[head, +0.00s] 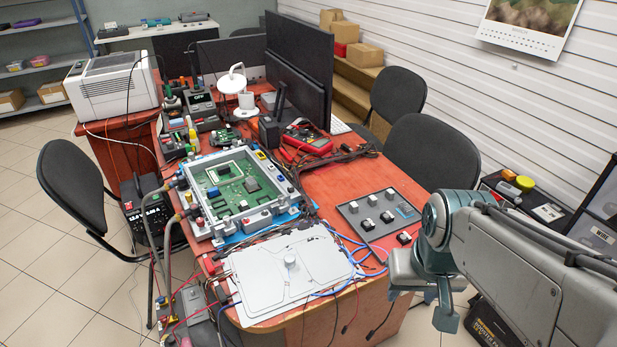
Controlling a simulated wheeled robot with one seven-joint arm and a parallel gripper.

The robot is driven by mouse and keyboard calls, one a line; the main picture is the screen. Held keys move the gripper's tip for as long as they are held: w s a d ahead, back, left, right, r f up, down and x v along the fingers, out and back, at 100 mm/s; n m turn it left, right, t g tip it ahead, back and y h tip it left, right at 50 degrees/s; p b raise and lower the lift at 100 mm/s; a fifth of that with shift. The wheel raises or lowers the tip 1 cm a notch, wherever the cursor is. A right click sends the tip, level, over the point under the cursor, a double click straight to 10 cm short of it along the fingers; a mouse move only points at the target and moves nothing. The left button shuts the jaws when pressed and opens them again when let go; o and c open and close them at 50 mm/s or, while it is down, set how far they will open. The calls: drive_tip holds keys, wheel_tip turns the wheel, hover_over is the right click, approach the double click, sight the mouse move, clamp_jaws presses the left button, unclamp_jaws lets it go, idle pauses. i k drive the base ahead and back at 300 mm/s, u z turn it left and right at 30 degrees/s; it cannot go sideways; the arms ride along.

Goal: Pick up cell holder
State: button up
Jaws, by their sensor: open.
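I cannot tell for sure which thing is the cell holder. Several small black and white blocks sit on a flat dark grey panel (353,209) at the right side of the red-brown desk. One such block (403,238) is at the panel's front right corner, nearest my arm. My gripper (440,308) hangs at the lower right, beyond the desk's right edge, apart from the panel and blocks. It is open, seen from the side, and I see nothing held in it. My arm hides part of the area behind it.
A light grey cover plate (260,287) with a round knob lies at the desk's front, with loose wires around it. A grey frame holding a green circuit board (238,188) stands behind it. Black chairs (436,158) stand at the right. Monitors stand at the back.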

sight(387, 217)
drive_tip(key=u, duration=0.1)
drive_tip(key=k, duration=0.55)
drive_tip(key=z, duration=0.6)
drive_tip(key=i, duration=1.3)
drive_tip(key=u, duration=0.9)
